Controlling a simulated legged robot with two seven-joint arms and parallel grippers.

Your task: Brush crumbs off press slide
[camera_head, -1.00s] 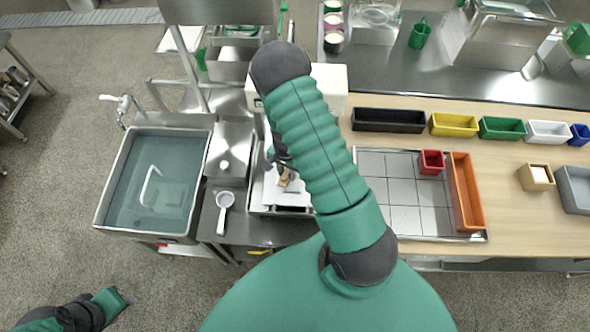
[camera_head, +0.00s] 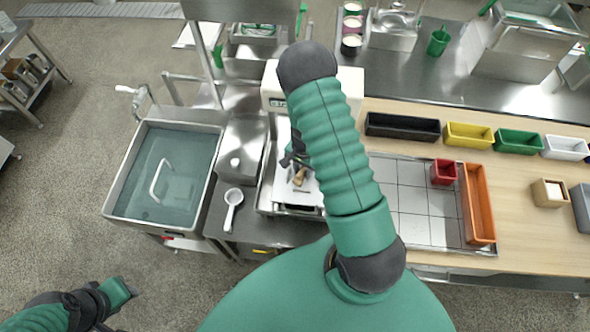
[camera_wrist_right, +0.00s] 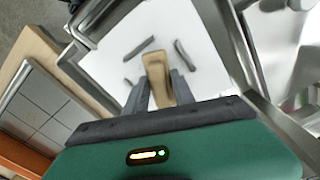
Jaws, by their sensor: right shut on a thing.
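The white press slide (camera_head: 311,199) lies under the press, left of the worktop, partly hidden by my right arm. It also shows in the right wrist view (camera_wrist_right: 112,57), with several dark elongated bits (camera_wrist_right: 140,48) lying on it. My right gripper (camera_head: 292,162) is over the slide, shut on a tan brush (camera_head: 300,177). In the right wrist view the brush (camera_wrist_right: 157,72) stands between the two grey fingers (camera_wrist_right: 157,90); whether its tip touches the slide is unclear. My left gripper (camera_head: 120,293) is low at the left, away from the slide; its fingers are not clear.
A water-filled sink (camera_head: 165,180) and a white scoop (camera_head: 233,205) are left of the press. A tiled tray (camera_head: 413,200) with a red bin (camera_head: 444,172) and an orange bin (camera_head: 479,205) lies to the right. Several coloured bins line the worktop behind.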

